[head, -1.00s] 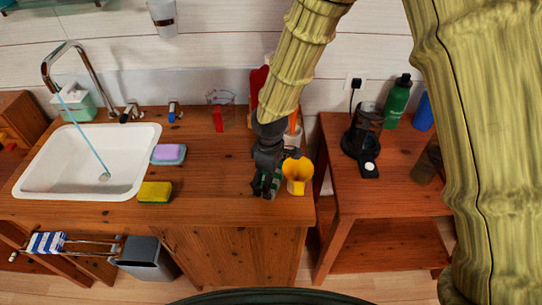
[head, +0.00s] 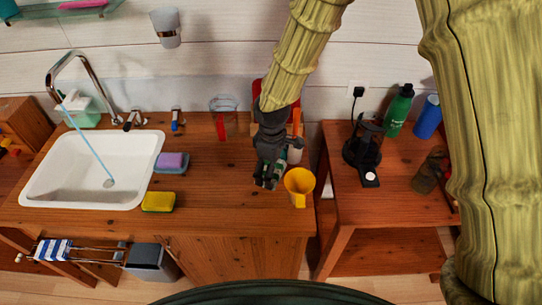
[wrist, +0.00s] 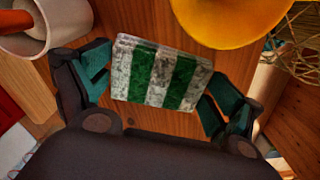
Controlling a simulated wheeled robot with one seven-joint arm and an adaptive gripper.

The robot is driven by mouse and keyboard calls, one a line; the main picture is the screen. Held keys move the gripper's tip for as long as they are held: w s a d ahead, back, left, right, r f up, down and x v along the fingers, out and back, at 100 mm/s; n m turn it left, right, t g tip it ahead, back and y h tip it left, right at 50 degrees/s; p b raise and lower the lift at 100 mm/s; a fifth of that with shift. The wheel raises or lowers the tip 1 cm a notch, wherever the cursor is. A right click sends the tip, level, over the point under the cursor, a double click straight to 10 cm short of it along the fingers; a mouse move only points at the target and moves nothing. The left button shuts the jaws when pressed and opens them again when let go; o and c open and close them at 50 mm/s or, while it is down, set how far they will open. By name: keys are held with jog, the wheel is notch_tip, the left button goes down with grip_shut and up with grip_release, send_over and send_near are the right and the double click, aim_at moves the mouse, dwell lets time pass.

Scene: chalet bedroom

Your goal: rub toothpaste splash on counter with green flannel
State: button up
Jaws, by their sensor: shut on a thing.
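The green flannel (wrist: 160,75), with green and white stripes, lies between my gripper's two fingers in the wrist view. My gripper (head: 268,183) is shut on it, low over the right part of the wooden counter (head: 225,190). In the head view the gripper mostly hides the flannel. I cannot tell whether the flannel touches the counter. I cannot make out a toothpaste splash in either view.
A yellow mug (head: 299,187) stands close to the right of my gripper, near the counter's right edge. A white cup (wrist: 25,30) shows at the wrist view's upper left. A yellow sponge (head: 158,202), purple sponge (head: 171,161) and sink (head: 90,175) are left. The middle counter is clear.

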jog(key=shift+r+p, duration=1)
jog(key=shift+r, duration=0.6)
